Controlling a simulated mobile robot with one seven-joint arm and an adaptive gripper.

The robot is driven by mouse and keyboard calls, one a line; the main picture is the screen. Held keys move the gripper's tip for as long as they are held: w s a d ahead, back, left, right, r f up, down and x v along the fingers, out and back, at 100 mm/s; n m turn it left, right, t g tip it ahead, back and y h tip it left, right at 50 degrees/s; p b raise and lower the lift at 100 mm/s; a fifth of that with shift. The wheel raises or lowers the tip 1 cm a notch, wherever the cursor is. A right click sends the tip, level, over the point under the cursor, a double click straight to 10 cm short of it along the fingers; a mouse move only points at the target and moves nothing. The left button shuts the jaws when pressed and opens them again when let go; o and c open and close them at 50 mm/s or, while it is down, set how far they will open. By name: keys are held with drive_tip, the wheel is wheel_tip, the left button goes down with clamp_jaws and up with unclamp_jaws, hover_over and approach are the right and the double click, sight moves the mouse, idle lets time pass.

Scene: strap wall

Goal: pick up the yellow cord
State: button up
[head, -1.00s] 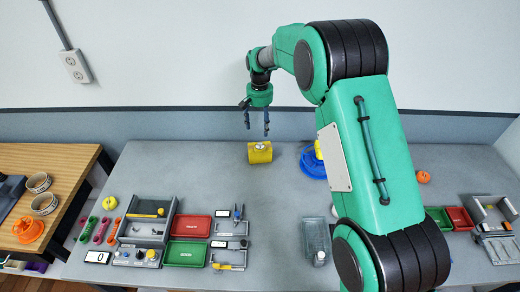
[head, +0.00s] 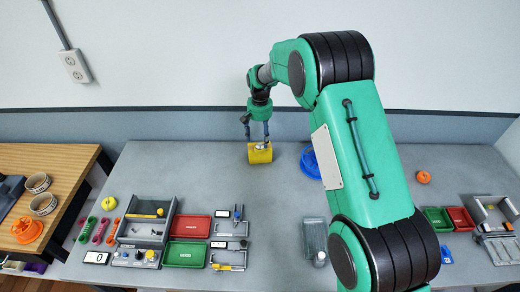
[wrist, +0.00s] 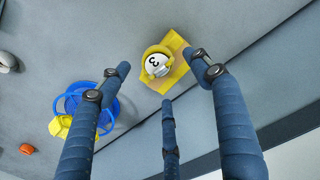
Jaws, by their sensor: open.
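A yellow block-like piece (head: 260,154) stands near the back of the grey table. A white round part marked 3 (wrist: 157,64) sits on it, with a yellow band (wrist: 150,51) curving around it; I cannot tell whether this band is the cord. A small yellow coil (head: 109,203) lies at the table's left side and also looks cord-like. My gripper (head: 257,138) is just above the yellow block, pointing down. In the wrist view its blue fingers (wrist: 155,85) are spread around the block, open and empty.
A blue ring-shaped holder (head: 309,163) stands right of the block, partly behind my arm; a yellow piece (wrist: 61,126) lies at it. An orange coil (head: 423,177) lies farther right. Trays, including a red one (head: 191,227), fill the front left. The wall is close behind.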

sight(260, 144)
drive_tip(key=shift+f+b, duration=0.3)
drive_tip(key=shift+f, duration=2.15)
drive_tip(key=shift+c, duration=0.5)
drive_tip(key=c, duration=1.2)
drive_tip(key=shift+c, duration=0.2)
drive_tip(key=shift+r, duration=0.1)
drive_tip(key=shift+r, duration=0.4)
wheel_tip(260, 144, up, 3)
drive_tip(key=shift+s+f+p, duration=0.1)
drive_tip(key=shift+p, duration=0.2)
drive_tip(key=s+d, duration=0.1)
drive_tip(key=s, duration=0.4)
drive_tip(key=s+d, duration=0.1)
drive_tip(key=s, duration=0.4)
drive_tip(key=s+d+r, duration=0.1)
drive_tip(key=s+d, duration=0.1)
drive_tip(key=s, duration=0.3)
drive_tip(key=shift+s+d+r+p, duration=0.1)
drive_tip(key=shift+s+p, duration=0.05)
drive_tip(key=shift+p, duration=0.15)
